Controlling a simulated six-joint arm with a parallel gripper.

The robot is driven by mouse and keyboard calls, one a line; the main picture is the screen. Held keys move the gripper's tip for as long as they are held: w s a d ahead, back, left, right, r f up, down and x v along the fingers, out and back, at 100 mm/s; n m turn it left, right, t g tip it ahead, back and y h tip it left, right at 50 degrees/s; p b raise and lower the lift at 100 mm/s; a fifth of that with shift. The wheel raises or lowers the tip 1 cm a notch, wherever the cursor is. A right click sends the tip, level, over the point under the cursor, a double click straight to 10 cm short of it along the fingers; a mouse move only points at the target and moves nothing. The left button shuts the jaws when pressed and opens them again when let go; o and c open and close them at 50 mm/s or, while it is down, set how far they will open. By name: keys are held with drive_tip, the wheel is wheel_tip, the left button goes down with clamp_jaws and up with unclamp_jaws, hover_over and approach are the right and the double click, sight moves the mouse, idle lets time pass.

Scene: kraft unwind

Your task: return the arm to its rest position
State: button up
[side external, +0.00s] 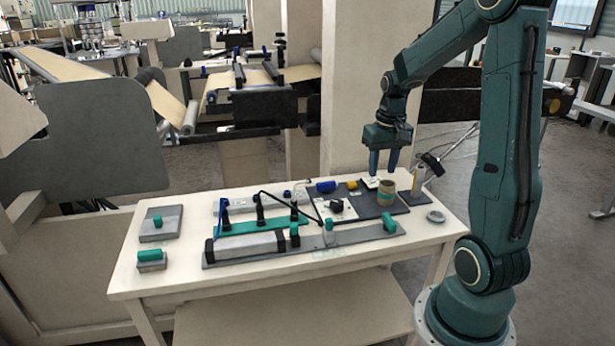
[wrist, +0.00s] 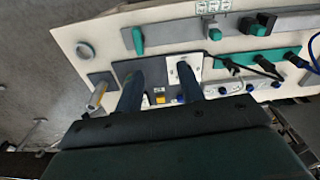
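My gripper (side external: 382,172) is above the far right part of the white table (side external: 180,310), pointing down. Its two dark blue fingers are apart with nothing seen between them in the side view. The wrist view also shows the fingers (wrist: 160,75) apart, over a dark plate. I cannot make out this roll in the wrist view.
A grey ring (side external: 436,216) lies near the table's right edge. A bottle-like post (side external: 418,180) stands on a small plate beyond it. A long grey fixture (side external: 345,238) with green handles and a green bar (side external: 240,228) with black clamps fill the middle. Open air surrounds my gripper's sides.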

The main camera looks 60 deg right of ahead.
drive_tip(key=a+r+n+t, duration=0.1)
drive_tip(key=a+r+n, duration=0.1)
drive_tip(key=a+r, duration=0.35)
drive_tip(key=a+r+n+t, duration=0.1)
drive_tip(key=a+r+n, duration=0.15)
drive_tip(key=a, duration=0.65)
drive_tip(key=s+a+r+n+t, duration=0.2)
drive_tip(key=s+a+n+t, duration=0.1)
drive_tip(key=s+a, duration=0.5)
drive_tip(key=a, duration=0.3)
drive_tip(key=shift+r+y, duration=0.25)
drive_tip(key=shift+y, duration=0.05)
